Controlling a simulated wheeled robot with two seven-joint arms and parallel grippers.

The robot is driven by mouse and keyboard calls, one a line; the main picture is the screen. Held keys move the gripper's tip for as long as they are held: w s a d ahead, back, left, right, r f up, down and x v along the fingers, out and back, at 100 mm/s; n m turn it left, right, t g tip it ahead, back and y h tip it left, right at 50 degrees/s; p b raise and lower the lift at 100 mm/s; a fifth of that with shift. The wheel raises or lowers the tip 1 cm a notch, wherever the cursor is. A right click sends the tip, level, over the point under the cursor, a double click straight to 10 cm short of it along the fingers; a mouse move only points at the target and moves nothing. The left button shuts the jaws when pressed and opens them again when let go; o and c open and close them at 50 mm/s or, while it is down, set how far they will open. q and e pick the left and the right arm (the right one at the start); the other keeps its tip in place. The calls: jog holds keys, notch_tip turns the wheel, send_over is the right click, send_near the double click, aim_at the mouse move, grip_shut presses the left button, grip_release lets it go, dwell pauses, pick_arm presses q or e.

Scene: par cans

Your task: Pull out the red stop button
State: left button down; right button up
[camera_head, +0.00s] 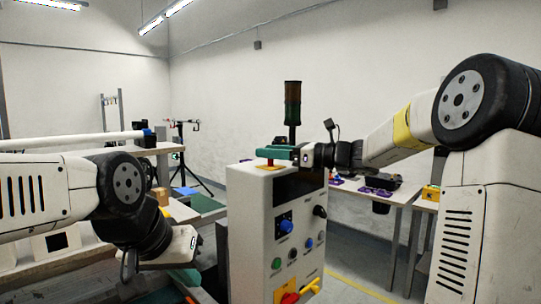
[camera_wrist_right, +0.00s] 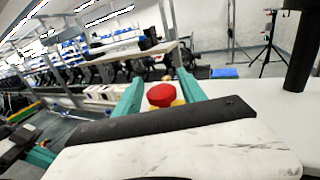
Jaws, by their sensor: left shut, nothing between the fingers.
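The red stop button (camera_wrist_right: 161,95) is a round red mushroom head on a yellow base, seen in the right wrist view. In the head view its red and yellow parts (camera_head: 270,166) show on top of the white control box (camera_head: 250,215), partly hidden by my gripper. My right gripper (camera_head: 272,153) reaches over the box top from the right. In the wrist view its teal fingers (camera_wrist_right: 158,88) stand apart, one on each side of the button, with small gaps showing. My left gripper (camera_head: 186,278) is low at the left, shut and empty, away from the button.
A dark signal tower (camera_head: 292,105) stands behind the button. The box front carries several knobs and buttons, with a red and yellow switch (camera_head: 290,298) at the bottom. A table (camera_head: 400,190) stands behind at right, and a tripod (camera_head: 183,155) at left.

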jog(key=shift+o, duration=0.6)
jog(key=shift+f, duration=0.1)
jog(key=shift+s+d, duration=0.1)
jog(key=shift+d, duration=0.15)
jog(key=v, duration=0.7)
jog(key=shift+d, duration=0.15)
